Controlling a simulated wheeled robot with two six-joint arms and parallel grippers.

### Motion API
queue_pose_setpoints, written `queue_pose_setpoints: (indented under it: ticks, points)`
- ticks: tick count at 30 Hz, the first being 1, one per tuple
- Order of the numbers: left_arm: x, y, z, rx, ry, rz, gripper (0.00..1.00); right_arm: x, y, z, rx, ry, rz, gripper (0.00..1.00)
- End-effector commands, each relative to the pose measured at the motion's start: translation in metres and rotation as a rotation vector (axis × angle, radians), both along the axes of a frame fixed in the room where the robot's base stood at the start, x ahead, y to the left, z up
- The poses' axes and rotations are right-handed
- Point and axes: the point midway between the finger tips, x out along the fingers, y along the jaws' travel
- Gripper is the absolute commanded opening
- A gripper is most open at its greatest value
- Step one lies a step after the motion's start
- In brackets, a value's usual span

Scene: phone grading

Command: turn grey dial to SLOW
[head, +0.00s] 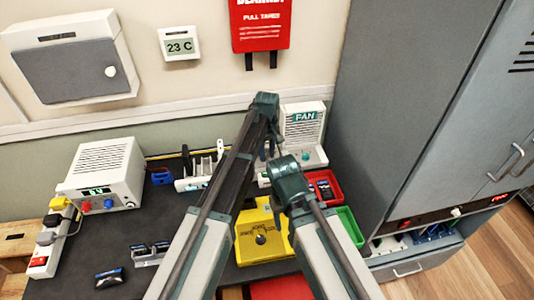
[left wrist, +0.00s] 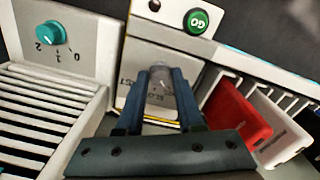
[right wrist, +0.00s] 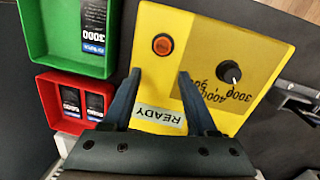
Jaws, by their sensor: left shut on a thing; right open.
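The grey dial (left wrist: 159,92) sits on a pale panel (left wrist: 133,100) in the left wrist view. My left gripper (left wrist: 161,76) is shut on the grey dial, one blue finger on each side. Which way the dial points is not clear. In the head view my arms hide the dial. My right gripper (right wrist: 160,75) is open and empty above a yellow box (right wrist: 205,45) with a black knob (right wrist: 230,72) and an orange button (right wrist: 162,45).
Beside the left gripper are the fan (head: 303,125) with a teal knob (left wrist: 51,33), a green GO button (left wrist: 196,21), and red (left wrist: 235,108) and white slots. Red (right wrist: 75,82) and green (right wrist: 62,68) trays hold phones. A grey cabinet (head: 400,110) stands at right.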

Motion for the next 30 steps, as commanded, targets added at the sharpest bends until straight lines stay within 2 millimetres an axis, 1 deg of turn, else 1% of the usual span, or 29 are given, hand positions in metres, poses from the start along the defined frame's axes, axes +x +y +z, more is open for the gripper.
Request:
queue_pose_setpoints:
  ticks: [6, 11, 30]
  points:
    - [0.0000, 0.0000, -0.0001, 0.000, 0.000, -0.017, 0.00, 0.0000, 0.0000, -0.0001, 0.000, 0.000, 0.000, 0.58]
    - [0.0000, 0.0000, -0.0001, 0.000, 0.000, -0.083, 0.00, 0.0000, 0.0000, -0.0001, 0.000, 0.000, 0.000, 0.58]
    - [-0.0001, 0.0000, -0.0001, 0.000, 0.000, -0.587, 0.00, 0.0000, 0.0000, -0.0001, 0.000, 0.000, 0.000, 0.58]
